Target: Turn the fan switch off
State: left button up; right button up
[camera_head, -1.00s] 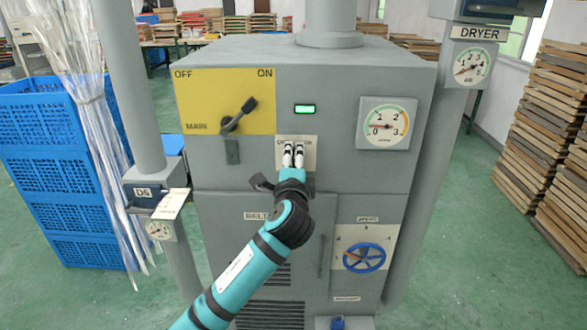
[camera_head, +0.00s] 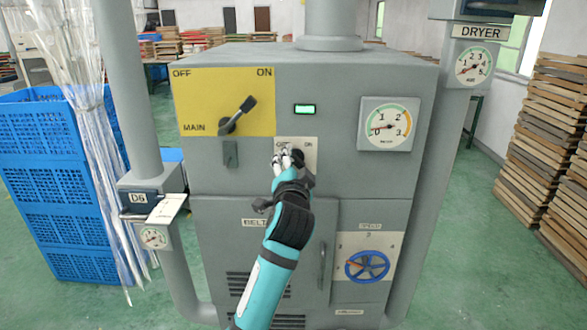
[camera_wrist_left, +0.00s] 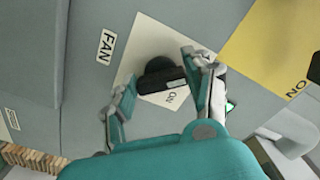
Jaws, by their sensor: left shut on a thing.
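The fan switch is a black rotary knob (camera_wrist_left: 157,76) on a pale plate (camera_head: 311,147) marked ON at its right, on the grey machine's front. A FAN label (camera_wrist_left: 106,46) sits beside it in the left wrist view. My left gripper (camera_head: 286,158) is at the plate, its fingers covering most of the knob in the head view. In the left wrist view the fingers (camera_wrist_left: 165,82) stand on either side of the knob, and the gripper is shut on it. The knob's exact pointing is partly hidden. My right gripper is not in view.
Above left is the yellow MAIN panel (camera_head: 205,96) with a black lever (camera_head: 238,113) tilted toward ON. A green light (camera_head: 305,109) is lit. A gauge (camera_head: 388,125) and a blue handwheel (camera_head: 367,266) are at the right. Blue crates (camera_head: 45,190) stand at the left.

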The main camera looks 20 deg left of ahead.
pick_arm(q)
jog(key=shift+f+n, duration=0.1)
jog(key=shift+n, duration=0.2)
dwell(0.4)
jog(key=o, duration=1.2)
jog(key=shift+s, duration=0.1)
jog(key=v, duration=1.2)
